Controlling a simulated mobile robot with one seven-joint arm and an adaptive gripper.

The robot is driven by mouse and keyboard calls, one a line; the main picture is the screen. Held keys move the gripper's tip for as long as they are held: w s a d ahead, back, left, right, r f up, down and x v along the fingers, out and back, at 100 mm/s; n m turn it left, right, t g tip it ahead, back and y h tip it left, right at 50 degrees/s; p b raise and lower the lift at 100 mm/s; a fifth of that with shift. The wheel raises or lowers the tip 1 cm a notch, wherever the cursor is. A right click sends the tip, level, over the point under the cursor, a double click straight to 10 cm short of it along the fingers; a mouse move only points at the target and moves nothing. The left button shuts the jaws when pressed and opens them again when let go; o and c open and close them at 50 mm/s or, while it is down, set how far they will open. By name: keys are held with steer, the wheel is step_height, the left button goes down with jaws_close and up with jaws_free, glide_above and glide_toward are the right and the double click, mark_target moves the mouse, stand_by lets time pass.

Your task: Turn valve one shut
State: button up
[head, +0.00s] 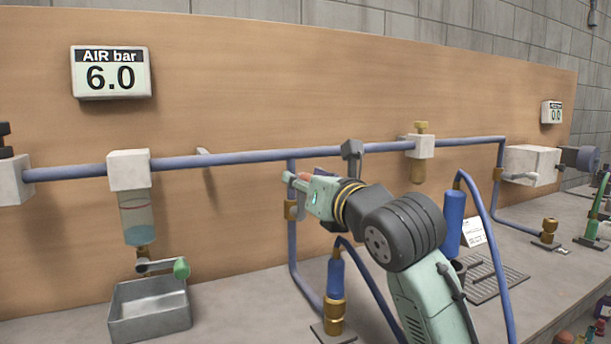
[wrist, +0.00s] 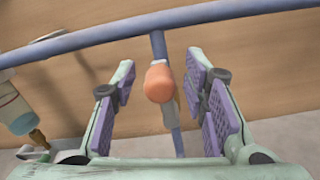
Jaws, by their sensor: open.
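A valve with an orange-ended handle (wrist: 159,82) shows in the wrist view, in front of the vertical blue pipe below its junction with the horizontal pipe. No number is readable on it. My gripper (wrist: 161,92) is open, with one purple-padded finger on each side of the handle and visible gaps between. In the head view, my gripper (head: 303,188) is at the vertical pipe under the main line. A brass valve body (head: 290,210) shows just below and left of it. The handle is largely hidden there by my gripper.
The blue main line (head: 235,158) runs along the wooden board (head: 300,75). A filter bowl (head: 137,215) hangs left above a metal tray (head: 150,308). Blue hoses and a blue cylinder (head: 453,222) stand right. The left gauge (head: 110,73) reads 6.0, the right (head: 551,112) 0.0.

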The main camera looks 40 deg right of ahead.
steer(key=shift+w, duration=0.3)
steer(key=shift+c, duration=0.4)
jaws_close()
stand_by(0.4)
